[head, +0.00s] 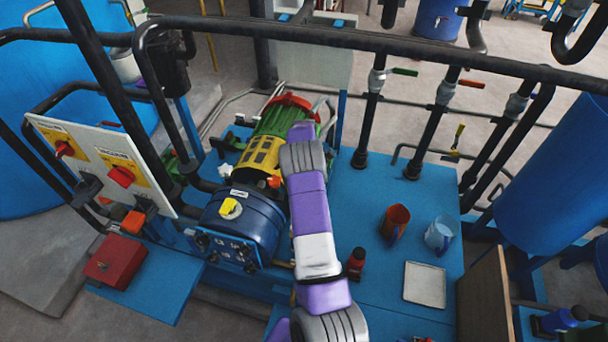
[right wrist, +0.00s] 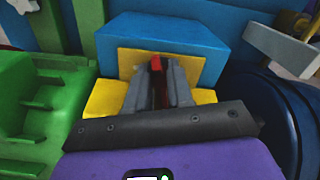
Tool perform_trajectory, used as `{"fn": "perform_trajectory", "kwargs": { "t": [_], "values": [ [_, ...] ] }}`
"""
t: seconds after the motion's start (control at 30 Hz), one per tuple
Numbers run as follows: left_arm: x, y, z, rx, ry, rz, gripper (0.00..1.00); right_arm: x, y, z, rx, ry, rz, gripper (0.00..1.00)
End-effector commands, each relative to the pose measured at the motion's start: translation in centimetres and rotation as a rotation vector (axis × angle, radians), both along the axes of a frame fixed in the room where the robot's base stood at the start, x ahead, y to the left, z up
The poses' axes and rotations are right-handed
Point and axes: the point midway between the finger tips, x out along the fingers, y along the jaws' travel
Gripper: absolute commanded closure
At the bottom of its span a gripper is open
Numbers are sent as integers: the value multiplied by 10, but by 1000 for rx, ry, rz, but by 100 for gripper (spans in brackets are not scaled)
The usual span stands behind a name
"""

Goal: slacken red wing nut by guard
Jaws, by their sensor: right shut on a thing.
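The red wing nut (right wrist: 156,65) shows in the right wrist view as a narrow red piece between my fingertips. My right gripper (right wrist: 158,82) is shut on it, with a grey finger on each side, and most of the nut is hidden. Yellow surfaces (right wrist: 105,98) lie around the fingers, in front of a blue block (right wrist: 180,40). In the head view the yellow guard (head: 258,154) sits between the green motor and the blue pump body. My purple right arm crosses its right side and hides my right gripper. My left gripper is not in view.
The green motor (head: 274,120) and blue pump (head: 238,222) stand close by. A dark rail (head: 340,38) runs across the back. A switch panel (head: 100,160) is at the left. A red mug (head: 395,222), a clear jug (head: 440,236) and a white tray (head: 424,285) stand on the blue deck.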

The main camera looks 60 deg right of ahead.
Motion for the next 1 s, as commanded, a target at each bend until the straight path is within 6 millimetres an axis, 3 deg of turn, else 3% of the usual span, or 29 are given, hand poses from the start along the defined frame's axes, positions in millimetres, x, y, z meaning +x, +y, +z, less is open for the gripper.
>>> {"fn": "perform_trajectory", "kwargs": {
  "t": [0.27, 0.3, 0.37, 0.67, 1.0],
  "values": [
    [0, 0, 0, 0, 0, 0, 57, 0, -1, 1, -2, -2, -1, 100],
    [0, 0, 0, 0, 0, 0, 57, 0, -1, 1, -2, -2, -1, 74],
    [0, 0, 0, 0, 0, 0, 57, 0, -1, 1, -2, -2, -1, 68],
    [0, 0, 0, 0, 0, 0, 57, 0, 0, 3, -2, -1, -2, 68],
    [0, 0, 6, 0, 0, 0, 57, 1, -1, 55, -3, -4, -1, 68]
  ]
}}
